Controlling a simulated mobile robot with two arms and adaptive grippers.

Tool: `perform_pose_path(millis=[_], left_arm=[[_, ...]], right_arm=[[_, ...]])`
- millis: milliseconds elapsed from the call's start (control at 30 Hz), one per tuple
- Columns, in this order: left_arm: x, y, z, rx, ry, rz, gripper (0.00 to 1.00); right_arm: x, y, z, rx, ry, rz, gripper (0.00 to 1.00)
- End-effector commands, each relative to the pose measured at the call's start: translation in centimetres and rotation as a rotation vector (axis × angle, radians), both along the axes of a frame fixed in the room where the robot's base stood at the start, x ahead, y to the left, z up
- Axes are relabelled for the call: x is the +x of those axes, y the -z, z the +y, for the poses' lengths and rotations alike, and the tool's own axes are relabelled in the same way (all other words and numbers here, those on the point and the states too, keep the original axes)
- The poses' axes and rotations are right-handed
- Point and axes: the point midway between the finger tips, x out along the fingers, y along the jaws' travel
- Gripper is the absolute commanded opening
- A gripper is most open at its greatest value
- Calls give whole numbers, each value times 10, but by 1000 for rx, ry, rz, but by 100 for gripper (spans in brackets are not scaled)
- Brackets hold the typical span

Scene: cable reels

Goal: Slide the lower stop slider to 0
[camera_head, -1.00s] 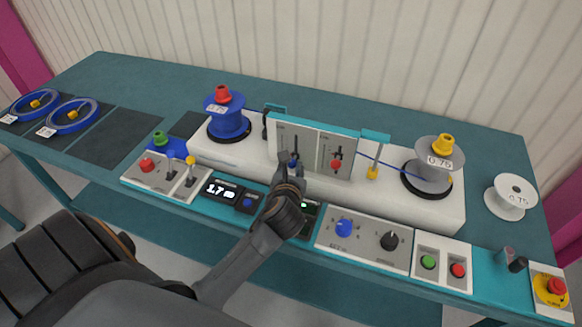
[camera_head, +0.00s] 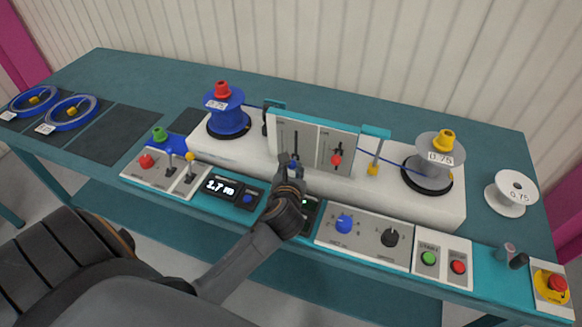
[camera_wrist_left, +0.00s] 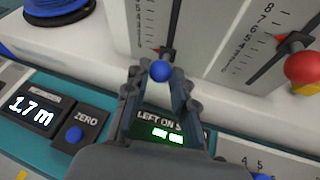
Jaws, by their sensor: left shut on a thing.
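The slider panel (camera_head: 311,146) stands upright in the middle of the machine, with two vertical slots and printed scales. The left slider has a blue ball knob (camera_wrist_left: 161,70), near the bottom of its slot. The right slider has a red knob (camera_head: 336,160), higher on its scale; it also shows in the left wrist view (camera_wrist_left: 303,68). My left gripper (camera_head: 290,164) is at the panel's lower left, its fingers closed around the blue knob, also in the left wrist view (camera_wrist_left: 161,82). The left slider's exact scale reading is too small to tell. My right gripper is not in view.
Below the panel are a 1.7 m display (camera_head: 221,187), a blue ZERO button (camera_wrist_left: 74,134) and a control panel with a blue dial (camera_head: 344,223). A blue reel (camera_head: 228,118) and a grey reel (camera_head: 432,170) flank the panel, with a cable between.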

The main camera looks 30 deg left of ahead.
Motion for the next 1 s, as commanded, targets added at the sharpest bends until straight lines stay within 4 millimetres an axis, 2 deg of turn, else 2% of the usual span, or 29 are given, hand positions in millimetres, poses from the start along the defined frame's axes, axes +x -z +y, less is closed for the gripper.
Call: perform_pose_path(millis=[67,100,200,500,633,1000], left_arm=[[0,1,0,-1,1,1,0],[0,1,0,-1,1,1,33],[0,0,0,0,0,1,52],[-1,0,0,0,0,0,52],[-9,-4,-5,0,1,0,52],[-69,-31,-39,-2,2,0,52]], right_arm=[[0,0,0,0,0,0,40],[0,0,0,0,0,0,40],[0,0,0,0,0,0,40],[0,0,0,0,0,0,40],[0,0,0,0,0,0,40],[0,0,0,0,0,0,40]])
